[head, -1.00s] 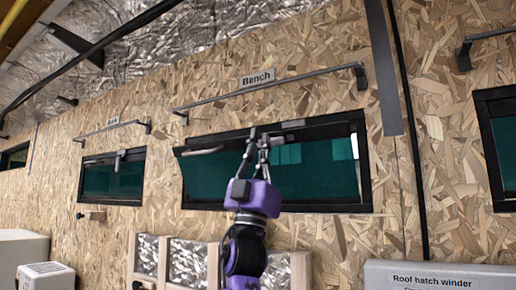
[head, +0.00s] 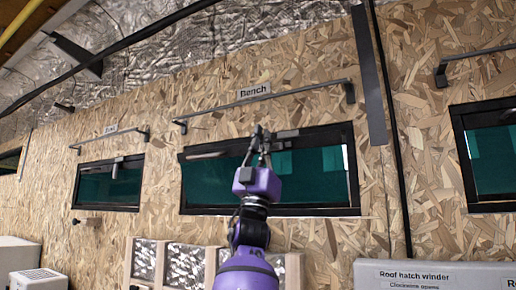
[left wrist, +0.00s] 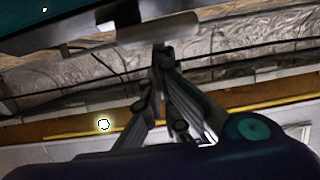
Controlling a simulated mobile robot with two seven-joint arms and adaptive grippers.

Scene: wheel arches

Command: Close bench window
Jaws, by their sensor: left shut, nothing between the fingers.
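The bench window (head: 310,180) has a teal pane in a black frame, below the "Bench" label (head: 255,91). A grey handle (head: 205,156) shows at its upper left and a latch piece at its upper middle. A thin bright sliver shows at the pane's right side; I cannot tell whether the pane is flush. My left gripper (head: 263,131) is shut and empty, pointing up in front of the window's top edge and hiding part of it. In the left wrist view my fingers (left wrist: 163,50) meet just below a dark panel edge; contact is unclear.
A grey rail (head: 300,92) runs above the window. Smaller windows stand at left (head: 108,184) and right (head: 492,158). Below are foil-faced panels (head: 185,264) and a box labelled "Roof hatch winder" (head: 430,275).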

